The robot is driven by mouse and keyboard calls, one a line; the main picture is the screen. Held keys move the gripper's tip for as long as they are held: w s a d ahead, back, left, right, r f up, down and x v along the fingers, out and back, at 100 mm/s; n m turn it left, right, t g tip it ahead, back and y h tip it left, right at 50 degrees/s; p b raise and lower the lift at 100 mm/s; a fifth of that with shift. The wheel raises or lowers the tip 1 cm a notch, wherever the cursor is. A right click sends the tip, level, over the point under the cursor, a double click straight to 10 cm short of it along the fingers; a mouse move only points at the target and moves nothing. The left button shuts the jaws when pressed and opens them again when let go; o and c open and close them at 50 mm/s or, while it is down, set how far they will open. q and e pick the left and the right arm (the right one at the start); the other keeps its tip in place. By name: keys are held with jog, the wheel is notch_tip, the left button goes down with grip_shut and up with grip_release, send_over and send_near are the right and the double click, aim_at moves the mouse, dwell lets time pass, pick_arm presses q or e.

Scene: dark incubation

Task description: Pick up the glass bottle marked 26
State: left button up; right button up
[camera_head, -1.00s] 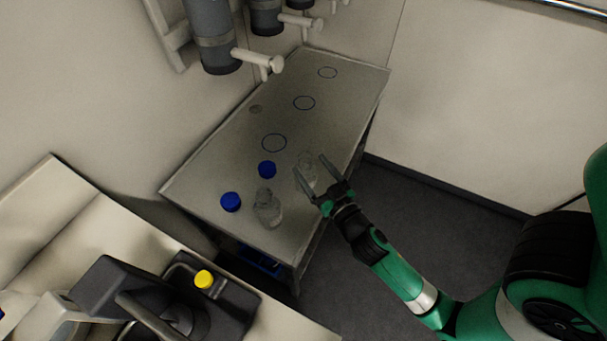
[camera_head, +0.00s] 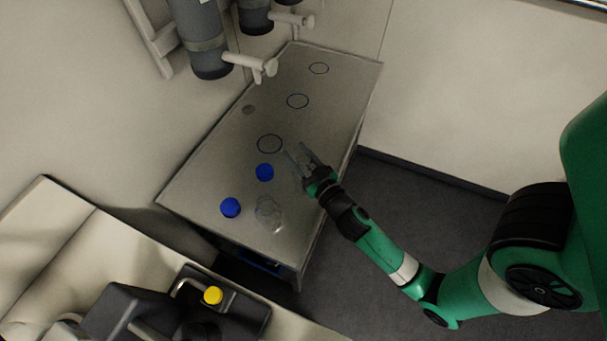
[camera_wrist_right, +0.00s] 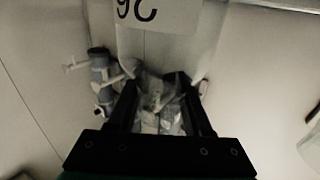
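My right gripper (camera_head: 298,158) is over the right side of the grey table. Its fingers close around a clear glass bottle (camera_head: 305,168), which is faint in the head view. In the right wrist view the label of this bottle (camera_wrist_right: 155,14) reads 26, upside down. The glass lies between the two dark fingers (camera_wrist_right: 160,95), though the exact contact is hard to see. Another clear bottle (camera_head: 269,214) stands uncapped near the table's front; its mark is not readable. My left gripper is not in view.
Two blue caps (camera_head: 264,172) (camera_head: 230,208) lie on the table (camera_head: 215,175). Wall-mounted grey cylinders (camera_head: 207,45) with pale handles overhang the back left. Dark equipment with a yellow cap (camera_head: 213,296) stands at the front left.

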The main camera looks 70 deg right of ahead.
grip_shut()
dwell(1.0)
